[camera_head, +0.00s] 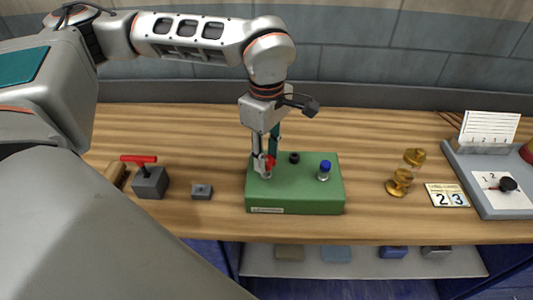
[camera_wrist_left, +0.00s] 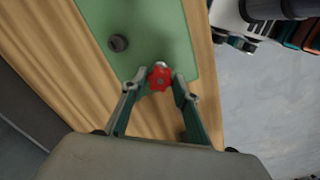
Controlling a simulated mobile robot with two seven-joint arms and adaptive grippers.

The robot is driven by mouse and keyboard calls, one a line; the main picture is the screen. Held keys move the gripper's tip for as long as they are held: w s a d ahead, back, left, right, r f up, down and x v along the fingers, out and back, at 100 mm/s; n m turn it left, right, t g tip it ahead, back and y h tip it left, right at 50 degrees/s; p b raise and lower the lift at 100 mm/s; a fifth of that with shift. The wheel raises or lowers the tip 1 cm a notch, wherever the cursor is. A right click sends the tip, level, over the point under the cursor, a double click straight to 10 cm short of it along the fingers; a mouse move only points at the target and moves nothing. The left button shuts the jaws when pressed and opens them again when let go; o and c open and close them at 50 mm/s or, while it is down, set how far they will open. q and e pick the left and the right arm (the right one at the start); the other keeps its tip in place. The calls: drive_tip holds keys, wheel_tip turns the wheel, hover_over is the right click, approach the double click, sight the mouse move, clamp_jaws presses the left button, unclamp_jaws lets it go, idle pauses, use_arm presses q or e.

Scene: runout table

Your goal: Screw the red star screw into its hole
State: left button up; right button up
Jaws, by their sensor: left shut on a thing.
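The red star screw (camera_head: 269,163) is at the left part of the green block (camera_head: 310,190) on the table. It also shows as a red star-shaped head in the left wrist view (camera_wrist_left: 160,78). My left gripper (camera_head: 264,168) points down over the block and is shut on the red star screw, with one finger on each side of its head. The hole under the screw is hidden; how deep the screw sits cannot be told. My right gripper is not in view.
A grey block with a red T-handle (camera_head: 150,180) and a small grey block (camera_head: 202,191) stand left of the green block. Brass pieces (camera_head: 400,182), a number card (camera_head: 447,195) and a grey tray (camera_head: 460,175) lie to the right. A lower shelf (camera_head: 350,262) holds several small blocks.

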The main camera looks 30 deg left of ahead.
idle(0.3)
use_arm(q)
drive_tip(key=shift+m, duration=1.2)
drive_tip(key=o, duration=1.2)
